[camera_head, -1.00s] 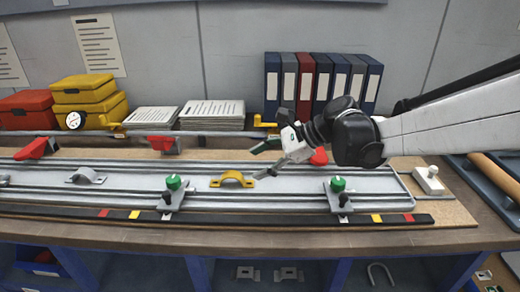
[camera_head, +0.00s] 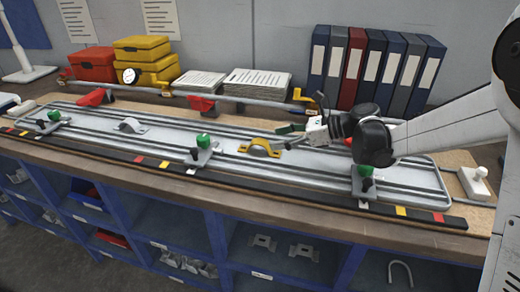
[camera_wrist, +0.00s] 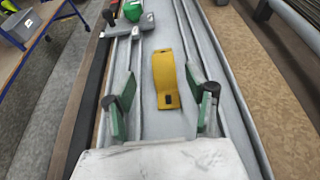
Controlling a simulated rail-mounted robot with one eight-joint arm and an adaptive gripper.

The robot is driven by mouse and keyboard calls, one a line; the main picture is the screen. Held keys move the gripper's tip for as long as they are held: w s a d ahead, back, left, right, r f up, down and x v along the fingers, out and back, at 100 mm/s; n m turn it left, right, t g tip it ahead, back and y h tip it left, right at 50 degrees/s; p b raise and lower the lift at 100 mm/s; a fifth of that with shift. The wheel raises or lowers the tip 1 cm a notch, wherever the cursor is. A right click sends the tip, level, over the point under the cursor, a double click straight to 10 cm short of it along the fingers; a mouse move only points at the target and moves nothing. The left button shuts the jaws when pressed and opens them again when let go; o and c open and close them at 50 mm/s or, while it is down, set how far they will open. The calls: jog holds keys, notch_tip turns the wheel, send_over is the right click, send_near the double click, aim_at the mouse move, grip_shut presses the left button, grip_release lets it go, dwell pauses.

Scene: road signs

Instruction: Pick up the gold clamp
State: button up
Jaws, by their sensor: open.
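The gold clamp (camera_head: 261,148) is a yellow arched strap with flat ends. It lies on the grey railed fixture (camera_head: 330,175), between two green-knobbed clamps. My gripper (camera_head: 298,130) is just right of the gold clamp and above the fixture in the head view. In the wrist view the gold clamp (camera_wrist: 166,80) lies ahead of the open fingers (camera_wrist: 162,105), its near end close to the gap between them. The fingers have green inner faces and hold nothing. I cannot tell the exact height of the fingers above the clamp.
Green-knobbed clamps (camera_head: 202,150) (camera_head: 362,181) stand on the front rail. A grey strap clamp (camera_head: 131,126) lies farther left. Red clamps (camera_head: 202,104) and a pipe run behind. Binders (camera_head: 370,70), paper stacks (camera_head: 258,82) and yellow boxes (camera_head: 147,62) stand at the back.

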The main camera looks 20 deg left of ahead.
aim_at(263, 142)
jog(key=shift+f+b+x, duration=0.15)
jog(key=shift+b+x, duration=0.15)
jog(key=shift+x, duration=1.4)
jog(key=shift+f+b+x, duration=0.2)
jog(key=shift+b+x, duration=0.05)
jog(key=shift+x, duration=1.45)
jog(key=shift+w+d, duration=0.2)
grip_shut()
